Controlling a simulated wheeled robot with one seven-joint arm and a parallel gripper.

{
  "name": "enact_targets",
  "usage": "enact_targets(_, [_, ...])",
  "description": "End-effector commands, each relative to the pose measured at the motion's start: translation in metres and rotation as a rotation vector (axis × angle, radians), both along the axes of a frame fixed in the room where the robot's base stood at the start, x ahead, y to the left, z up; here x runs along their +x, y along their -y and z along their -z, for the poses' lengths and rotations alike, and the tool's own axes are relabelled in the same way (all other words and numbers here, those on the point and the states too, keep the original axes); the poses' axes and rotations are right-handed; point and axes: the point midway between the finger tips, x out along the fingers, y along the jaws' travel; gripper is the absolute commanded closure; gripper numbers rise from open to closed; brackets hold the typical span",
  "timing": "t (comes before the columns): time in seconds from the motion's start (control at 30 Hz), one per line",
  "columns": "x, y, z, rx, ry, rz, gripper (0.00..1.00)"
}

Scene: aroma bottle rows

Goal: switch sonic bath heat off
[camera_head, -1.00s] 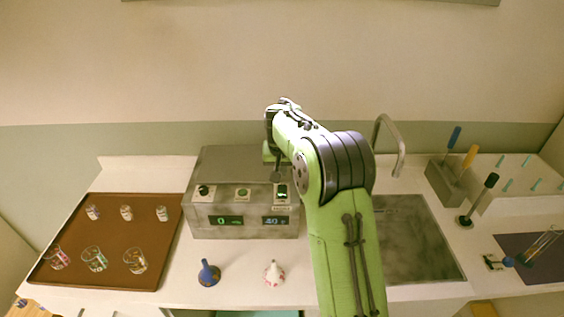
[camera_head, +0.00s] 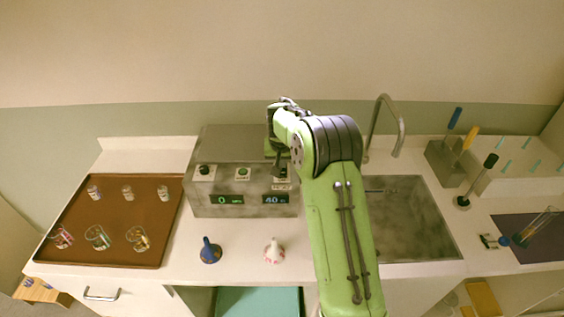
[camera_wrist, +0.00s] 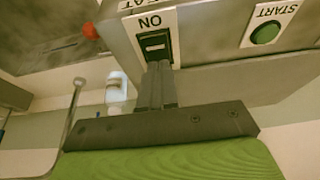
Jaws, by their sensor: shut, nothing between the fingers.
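The sonic bath (camera_head: 228,150) is a grey box at the back of the counter. Its front has a dark knob, a green START button (camera_head: 242,173) and two displays reading 0 and 40. The heat switch (camera_wrist: 155,44) is a dark rocker in a white plate marked ON, with part of the word HEAT beyond it, in the wrist view. In the head view my gripper (camera_head: 278,164) partly covers the switch.
A blue funnel-like piece (camera_head: 210,251) and a white-and-red one (camera_head: 273,251) stand before the bath. A brown tray (camera_head: 120,220) with vials and beakers is at left. The sink (camera_head: 415,225) and tap (camera_head: 400,130) are at right, near a tool holder (camera_head: 446,163).

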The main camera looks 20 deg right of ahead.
Motion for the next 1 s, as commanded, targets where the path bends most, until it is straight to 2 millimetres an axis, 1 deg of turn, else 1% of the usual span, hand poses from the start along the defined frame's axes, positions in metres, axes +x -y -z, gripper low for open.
enact_targets(0.03, [-0.003,-0.001,0.005,0.004,-0.017,-0.001,1.00])
enact_targets(0.17, [-0.007,-0.002,0.007,0.005,-0.021,-0.001,1.00])
enact_targets(0.43, [-0.019,-0.008,0.009,0.006,-0.026,-0.001,1.00])
enact_targets(0.73, [-0.020,-0.008,0.007,0.008,-0.028,-0.002,1.00])
enact_targets(0.77, [-0.021,-0.008,0.005,0.008,-0.028,-0.002,1.00])
enact_targets(0.87, [-0.021,-0.009,-0.010,0.006,-0.024,-0.002,1.00])
enact_targets(1.0, [-0.023,-0.009,-0.048,0.003,-0.012,-0.001,1.00])
